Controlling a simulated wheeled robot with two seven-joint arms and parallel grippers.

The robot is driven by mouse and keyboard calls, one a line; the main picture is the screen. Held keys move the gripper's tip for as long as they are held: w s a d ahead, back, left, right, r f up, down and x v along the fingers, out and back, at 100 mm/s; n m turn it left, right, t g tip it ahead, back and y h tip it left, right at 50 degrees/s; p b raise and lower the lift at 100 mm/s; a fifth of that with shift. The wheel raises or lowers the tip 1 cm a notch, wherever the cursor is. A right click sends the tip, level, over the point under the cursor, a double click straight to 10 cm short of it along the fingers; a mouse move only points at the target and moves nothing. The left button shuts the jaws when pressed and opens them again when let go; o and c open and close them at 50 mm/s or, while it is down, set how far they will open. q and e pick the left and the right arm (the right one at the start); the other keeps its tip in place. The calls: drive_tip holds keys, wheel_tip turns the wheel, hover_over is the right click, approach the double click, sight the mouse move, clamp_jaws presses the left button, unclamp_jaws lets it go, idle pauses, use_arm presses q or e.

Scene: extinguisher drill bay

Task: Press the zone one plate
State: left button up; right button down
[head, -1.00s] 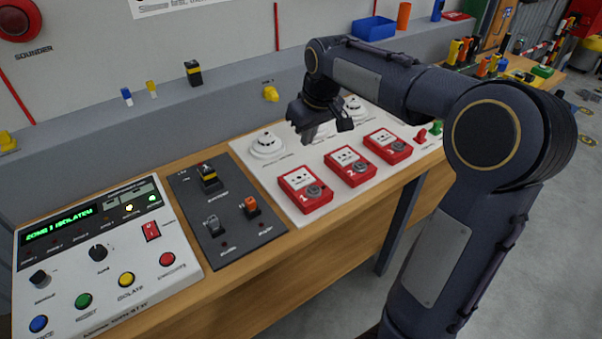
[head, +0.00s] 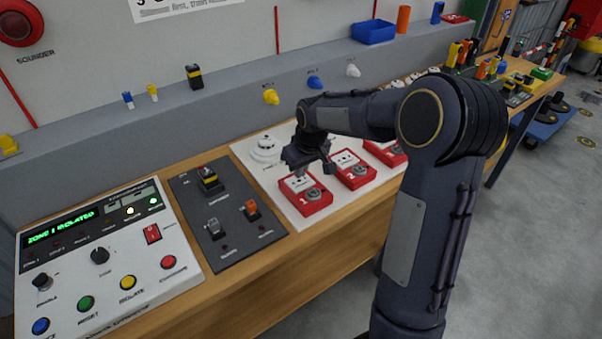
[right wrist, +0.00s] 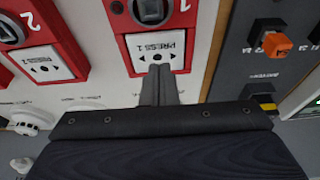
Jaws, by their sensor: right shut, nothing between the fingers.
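The zone one call point (head: 318,206) is a red box on a white board, with a white plate (head: 291,184) and a grey round part beside the number 1. In the right wrist view the plate (right wrist: 150,45) reads PRESS 1. My right gripper (head: 298,172) is shut and empty, pointing down over this call point. In the right wrist view its closed fingertips (right wrist: 160,68) overlap the plate's near edge; I cannot tell whether they touch it. My left gripper is not in view.
Call point 2 (head: 357,182) stands close on the right, with another red one (head: 384,152) beyond. A dark switch panel (head: 218,232) and the control panel (head: 75,262), its display reading ZONE 1 ISOLATED, lie to the left. A smoke detector (head: 263,148) sits behind.

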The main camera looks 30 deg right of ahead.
sight(300, 182)
drive_tip(key=shift+f, duration=1)
